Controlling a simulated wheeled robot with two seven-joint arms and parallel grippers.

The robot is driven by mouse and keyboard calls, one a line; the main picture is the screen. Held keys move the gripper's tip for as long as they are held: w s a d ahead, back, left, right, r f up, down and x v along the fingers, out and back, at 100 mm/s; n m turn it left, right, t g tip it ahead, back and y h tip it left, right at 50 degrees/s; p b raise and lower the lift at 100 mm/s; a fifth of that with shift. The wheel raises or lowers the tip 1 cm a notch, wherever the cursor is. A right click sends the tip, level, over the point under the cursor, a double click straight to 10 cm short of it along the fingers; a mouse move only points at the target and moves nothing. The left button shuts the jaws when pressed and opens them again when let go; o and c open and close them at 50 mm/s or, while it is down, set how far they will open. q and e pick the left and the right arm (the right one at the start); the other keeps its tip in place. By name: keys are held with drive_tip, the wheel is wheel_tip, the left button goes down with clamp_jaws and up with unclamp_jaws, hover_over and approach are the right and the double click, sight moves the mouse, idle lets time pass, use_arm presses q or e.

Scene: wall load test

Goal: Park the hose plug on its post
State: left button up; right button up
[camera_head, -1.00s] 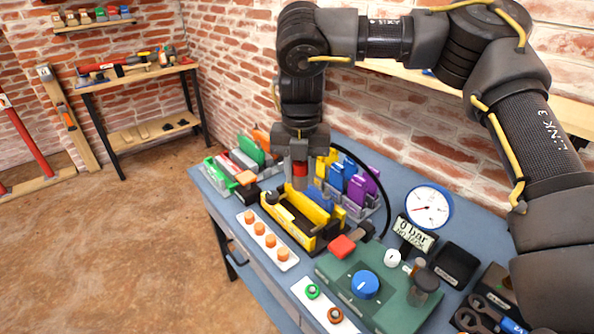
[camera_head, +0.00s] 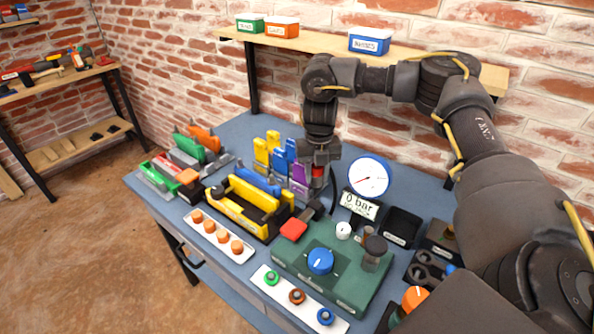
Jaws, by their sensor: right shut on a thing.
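My right gripper (camera_head: 319,160) hangs pointing down over the back middle of the blue bench, left of the pressure gauge. It is shut on a red piece (camera_head: 318,172), which I take to be the hose plug; its lower end is hard to make out. A short dark stretch of hose (camera_head: 332,190) shows just below and right of it. I cannot pick out the parking post for certain. My left gripper is not in view.
A white-faced gauge (camera_head: 369,177) stands right of the gripper above a "0 bar" display (camera_head: 360,205). Purple and blue upright pieces (camera_head: 299,178) stand close on its left. A green panel (camera_head: 335,285) with a blue knob (camera_head: 320,261) lies in front. A yellow tool tray (camera_head: 236,208) stands left.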

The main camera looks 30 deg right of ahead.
drive_tip(key=b, duration=0.1)
hover_over(318, 199)
wheel_tip(318, 199, down, 4)
drive_tip(key=shift+f, duration=0.85)
drive_tip(key=shift+f, duration=0.2)
drive_tip(key=shift+f+b, duration=0.65)
drive_tip(key=shift+f, duration=0.45)
drive_tip(key=o, duration=1.5)
